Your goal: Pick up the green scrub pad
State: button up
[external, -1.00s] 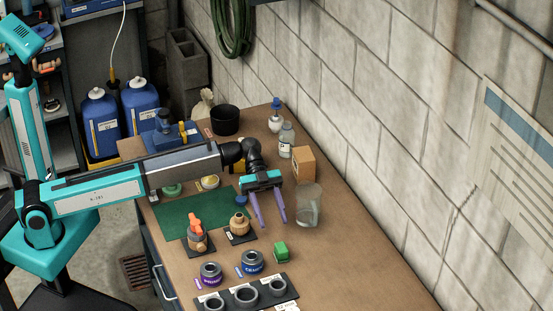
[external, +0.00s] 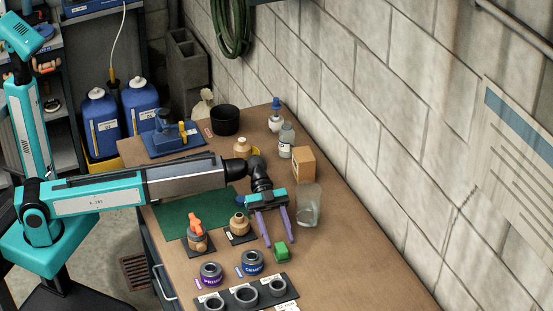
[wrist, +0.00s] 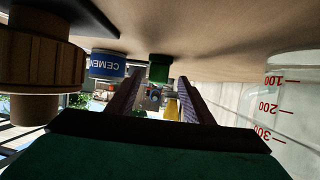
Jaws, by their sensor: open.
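The green scrub pad (external: 282,252) is a small green block on the brown bench, right of the blue-labelled cement tin. It also shows in the wrist view (wrist: 159,68), ahead of and between the fingers. My gripper (external: 278,244) is open, with two purple fingers angled down to the bench side. In the external view the fingertips are close to the pad, one on its left and one just above its right. Contact cannot be told. Nothing is held.
The clear measuring beaker (external: 308,206) stands close right of my gripper. The cement tin (external: 252,262), a purple-labelled tin (external: 211,273) and a brass fitting (external: 239,223) stand left. A dark rack (external: 245,294) with grey rings lies in front. Bench right of the pad is clear.

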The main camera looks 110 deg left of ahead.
aim_at(280, 245)
jog(key=x, duration=0.2)
jog(key=p+x, duration=0.1)
jog(key=shift+w+d+r, duration=0.1)
jog(key=shift+w+d, duration=0.05)
jog(key=shift+d, duration=0.25)
jog(key=shift+w+d+f, duration=0.3)
jog(key=shift+w+d, duration=0.05)
jog(key=shift+d, duration=0.05)
jog(key=shift+c, duration=0.4)
jog(key=c, duration=0.9)
jog(key=shift+r, duration=0.2)
jog(key=shift+r+b, duration=0.65)
jog(key=shift+r, duration=4.2)
